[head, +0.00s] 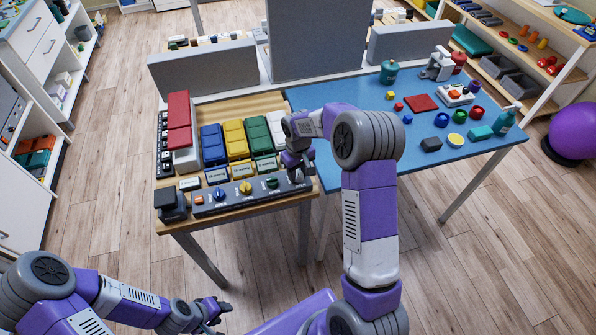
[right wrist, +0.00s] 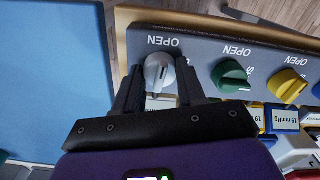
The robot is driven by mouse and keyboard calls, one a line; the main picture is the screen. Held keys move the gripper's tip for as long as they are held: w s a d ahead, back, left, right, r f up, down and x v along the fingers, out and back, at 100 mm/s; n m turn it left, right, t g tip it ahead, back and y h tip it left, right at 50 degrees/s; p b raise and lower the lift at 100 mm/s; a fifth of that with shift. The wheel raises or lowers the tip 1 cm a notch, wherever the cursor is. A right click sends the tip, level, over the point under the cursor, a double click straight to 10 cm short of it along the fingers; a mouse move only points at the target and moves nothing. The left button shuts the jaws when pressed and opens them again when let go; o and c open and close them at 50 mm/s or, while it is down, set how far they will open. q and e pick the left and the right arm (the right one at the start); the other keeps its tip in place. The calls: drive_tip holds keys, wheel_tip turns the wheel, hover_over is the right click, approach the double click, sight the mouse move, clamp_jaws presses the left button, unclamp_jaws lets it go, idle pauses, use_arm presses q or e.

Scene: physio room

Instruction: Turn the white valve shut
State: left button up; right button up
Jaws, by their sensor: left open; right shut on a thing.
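The white valve (right wrist: 158,70) is a round knob on a dark grey panel (head: 222,203), below an OPEN label, in the right wrist view. My right gripper (right wrist: 158,90) has one finger on each side of it and is shut on it. In the head view my right gripper (head: 296,172) is over the panel's right end and hides most of the white valve. The knob's marked ridge runs roughly up and down in the wrist view; its exact setting is hard to tell. My left gripper (head: 214,309) is open and empty, low at the left, off the table.
Beside the white valve are a green valve (right wrist: 232,75) and a yellow valve (right wrist: 288,85); an orange switch (head: 198,199) is at the panel's left. Coloured cases (head: 236,139) stand behind the panel. The blue table (head: 353,180) on the right holds small objects.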

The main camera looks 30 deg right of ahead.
drive_tip(key=m, duration=0.4)
drive_tip(key=m+p, duration=0.1)
drive_tip(key=m, duration=0.3)
drive_tip(key=shift+m+p, duration=0.3)
drive_tip(key=shift+m, duration=0.1)
drive_tip(key=m+p, duration=0.1)
drive_tip(key=m, duration=0.3)
drive_tip(key=shift+r+p, duration=0.1)
drive_tip(key=shift+p, duration=0.2)
drive_tip(key=shift+m+p, duration=0.7)
drive_tip(key=shift+m, duration=1.3)
drive_tip(key=o, duration=1.1)
drive_tip(key=shift+c, duration=0.2)
